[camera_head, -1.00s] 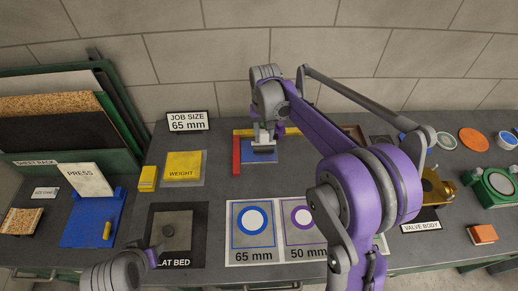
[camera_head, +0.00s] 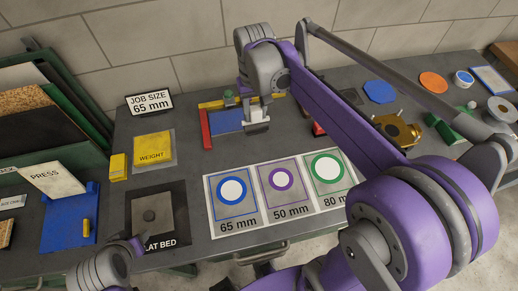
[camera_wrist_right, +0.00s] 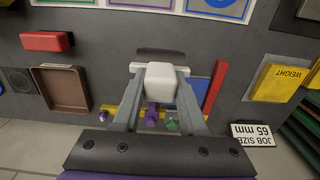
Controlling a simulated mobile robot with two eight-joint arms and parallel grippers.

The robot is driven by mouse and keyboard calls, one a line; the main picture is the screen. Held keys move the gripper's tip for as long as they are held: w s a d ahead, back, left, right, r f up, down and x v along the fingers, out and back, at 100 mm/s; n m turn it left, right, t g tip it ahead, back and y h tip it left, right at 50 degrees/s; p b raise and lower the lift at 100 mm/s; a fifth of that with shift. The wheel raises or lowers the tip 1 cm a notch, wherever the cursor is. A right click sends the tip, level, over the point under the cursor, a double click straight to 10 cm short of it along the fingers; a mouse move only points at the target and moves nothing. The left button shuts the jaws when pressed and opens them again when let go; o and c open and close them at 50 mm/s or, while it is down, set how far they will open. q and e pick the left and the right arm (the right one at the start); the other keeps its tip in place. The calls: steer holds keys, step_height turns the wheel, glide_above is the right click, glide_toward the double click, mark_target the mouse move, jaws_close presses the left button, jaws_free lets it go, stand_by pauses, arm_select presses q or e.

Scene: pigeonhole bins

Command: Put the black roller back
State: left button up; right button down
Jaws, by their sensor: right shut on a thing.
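My right gripper (camera_head: 257,122) is shut on the black roller, which shows as a dark bar (camera_wrist_right: 160,53) beyond the fingertips in the wrist view. A pale block (camera_wrist_right: 160,82), apparently its handle, sits between the fingers. In the head view the roller's dark lower edge (camera_head: 257,130) is at the right end of a blue sheet (camera_head: 228,122); I cannot tell whether it touches anything. My left arm's grey wrist shows at the lower left, with a small dark part (camera_head: 137,245) that may be its gripper; its fingers are not clear.
A red bar (camera_head: 206,130) and yellow bar (camera_head: 215,104) border the blue sheet. Ring cards (camera_head: 233,190) lie in front. A yellow weight (camera_head: 152,148) and flat bed (camera_head: 160,228) are left. A brown tray (camera_wrist_right: 85,100) and red block (camera_wrist_right: 45,41) show in the wrist view.

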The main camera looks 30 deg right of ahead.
mark_target(260, 132)
steer(key=shift+s+d+r, duration=0.1)
steer(key=shift+s+r, duration=0.1)
steer(key=shift+s, duration=0.5)
steer(key=shift+s+f, duration=0.1)
steer(key=shift+s, duration=0.15)
step_height(260, 132, down, 10)
steer(key=shift+r+b, duration=0.25)
steer(key=shift+b, duration=0.15)
steer(key=shift+f, duration=0.2)
steer(key=shift+c, duration=2.2)
jaws_free()
steer(key=shift+r, duration=0.1)
